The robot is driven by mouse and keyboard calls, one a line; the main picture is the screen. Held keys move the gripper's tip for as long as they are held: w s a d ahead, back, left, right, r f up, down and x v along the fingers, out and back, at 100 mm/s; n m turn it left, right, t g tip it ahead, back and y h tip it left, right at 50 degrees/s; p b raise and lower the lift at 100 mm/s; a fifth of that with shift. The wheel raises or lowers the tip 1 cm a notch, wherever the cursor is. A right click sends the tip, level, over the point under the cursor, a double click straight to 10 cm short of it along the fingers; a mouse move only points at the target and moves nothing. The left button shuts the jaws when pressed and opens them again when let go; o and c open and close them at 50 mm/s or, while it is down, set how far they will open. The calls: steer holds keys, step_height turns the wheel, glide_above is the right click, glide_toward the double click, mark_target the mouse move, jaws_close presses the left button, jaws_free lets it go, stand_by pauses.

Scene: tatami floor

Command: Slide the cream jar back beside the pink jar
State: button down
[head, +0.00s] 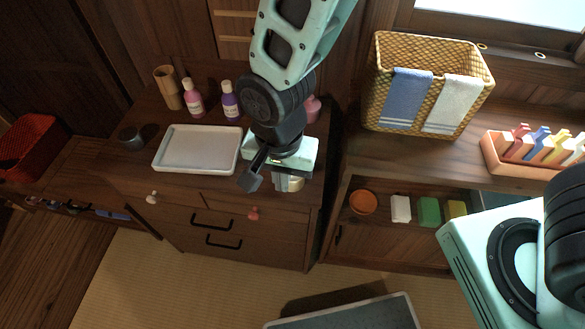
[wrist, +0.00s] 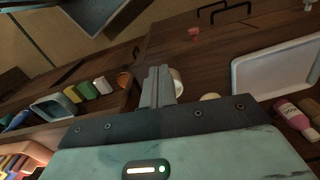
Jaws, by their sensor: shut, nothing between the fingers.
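The cream jar (head: 297,184) stands near the front right of the cabinet top, partly covered by my gripper in the head view. In the wrist view a pale round shape that looks like it (wrist: 178,83) shows right beside my fingers; touching or apart I cannot tell. My gripper (head: 280,186) points down with its fingers shut and empty; they also show in the wrist view (wrist: 157,84). The pink jar (head: 313,108) stands farther back, partly behind my arm, and is not visible in the wrist view.
A white tray (head: 197,149) lies left of my gripper. A pink bottle (head: 194,100), a purple bottle (head: 230,102) and a bamboo cup (head: 169,90) stand behind it. Another pale round thing (wrist: 210,97) is half hidden by my gripper. A wicker basket (head: 433,92) stands right.

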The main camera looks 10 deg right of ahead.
steer(key=f, duration=0.3)
steer(key=w+f, duration=0.1)
steer(key=f, duration=0.2)
steer(key=w+d+f, duration=0.1)
steer(key=f, duration=0.2)
steer(key=shift+w+d+f, duration=0.1)
steer(key=shift+w+f, duration=0.1)
steer(key=shift+f, duration=0.2)
steer(key=shift+w+d+p, duration=0.25)
steer(key=shift+w+p, duration=0.05)
steer(key=shift+w, duration=0.3)
steer(key=w+d, duration=0.2)
steer(key=w, duration=0.2)
steer(key=w+d, duration=0.2)
steer(key=w, duration=0.2)
steer(key=w+d, duration=0.2)
steer(key=w, duration=0.3)
steer(key=shift+w, duration=0.1)
